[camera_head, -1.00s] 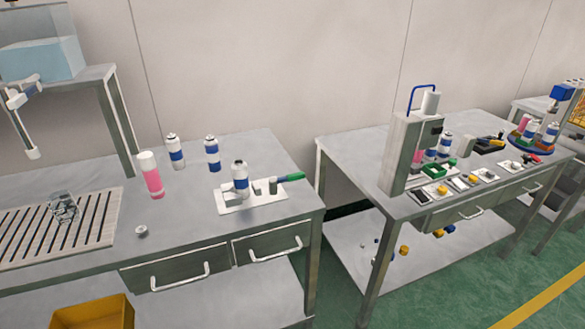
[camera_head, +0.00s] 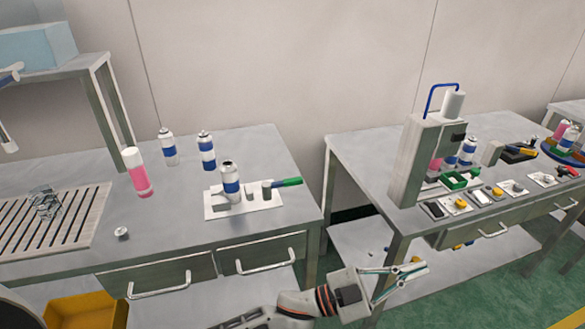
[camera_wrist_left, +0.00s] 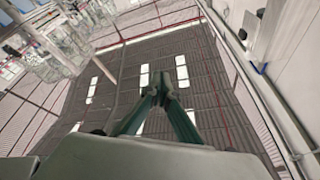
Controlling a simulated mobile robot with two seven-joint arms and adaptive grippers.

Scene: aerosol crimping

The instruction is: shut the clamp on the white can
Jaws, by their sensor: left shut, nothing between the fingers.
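The white can (camera_head: 231,187) with a blue band stands upright on a white base plate (camera_head: 215,211) on the left bench. The clamp beside it, to its right, has a green handle (camera_head: 287,182) that points right, away from the can. Whether the clamp jaw touches the can is too small to tell. My left gripper (camera_head: 423,267) is at the lower middle right, in front of the gap between the benches, well apart from the clamp. Its fingers are shut and empty. The left wrist view shows its closed fingertips (camera_wrist_left: 161,88) against the ceiling. My right gripper is not in view.
Two white-and-blue cans (camera_head: 207,152) and a pink-and-white can (camera_head: 137,173) stand behind and left of the clamp. A small metal cap (camera_head: 122,234) lies near the front. A tall machine (camera_head: 415,160) stands on the right bench. Drawer handles (camera_head: 160,291) stick out in front.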

